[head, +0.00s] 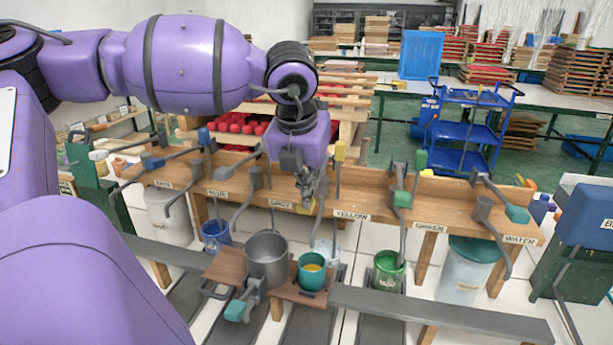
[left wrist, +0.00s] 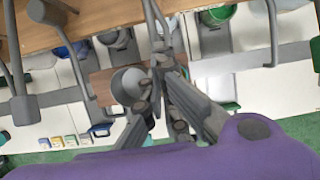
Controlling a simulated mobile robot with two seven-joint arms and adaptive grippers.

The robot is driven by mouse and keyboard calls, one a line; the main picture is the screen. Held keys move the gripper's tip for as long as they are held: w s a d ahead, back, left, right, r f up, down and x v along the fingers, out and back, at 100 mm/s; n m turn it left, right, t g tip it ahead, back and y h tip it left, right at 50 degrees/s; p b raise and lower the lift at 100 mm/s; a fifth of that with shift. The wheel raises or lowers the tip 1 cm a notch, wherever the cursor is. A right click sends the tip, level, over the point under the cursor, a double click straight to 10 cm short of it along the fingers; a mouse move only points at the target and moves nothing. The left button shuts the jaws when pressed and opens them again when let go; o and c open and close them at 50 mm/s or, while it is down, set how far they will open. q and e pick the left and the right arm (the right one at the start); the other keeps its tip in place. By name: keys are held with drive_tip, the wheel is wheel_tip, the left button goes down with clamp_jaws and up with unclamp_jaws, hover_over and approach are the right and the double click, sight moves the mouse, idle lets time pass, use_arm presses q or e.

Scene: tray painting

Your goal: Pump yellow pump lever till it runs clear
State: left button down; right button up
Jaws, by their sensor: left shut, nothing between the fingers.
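The yellow pump lever (head: 340,151) stands upright behind the bench, with a yellow grip on a grey rod, near the YELLOW label (head: 351,216). My left gripper (head: 306,197) is shut and empty, pointing down in front of the bench to the left of that lever, apart from its grip. Its fingers also show in the left wrist view (left wrist: 160,62). A grey spout (head: 318,222) hangs just beside the gripper. My right gripper is not in view.
A large grey pot (head: 266,252) stands left of the teal pot. A blue bucket (head: 215,238), a green bucket (head: 388,272) and a water bin (head: 468,270) stand below the bench (head: 440,195). Other levers with coloured grips line the bench on both sides.

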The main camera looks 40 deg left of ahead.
use_arm(q)
drive_tip(key=shift+f, duration=1.85)
drive_tip(key=shift+r, duration=0.5)
wheel_tip(320, 180, up, 8)
drive_tip(key=shift+r, duration=0.85)
drive_tip(key=shift+f, duration=0.1)
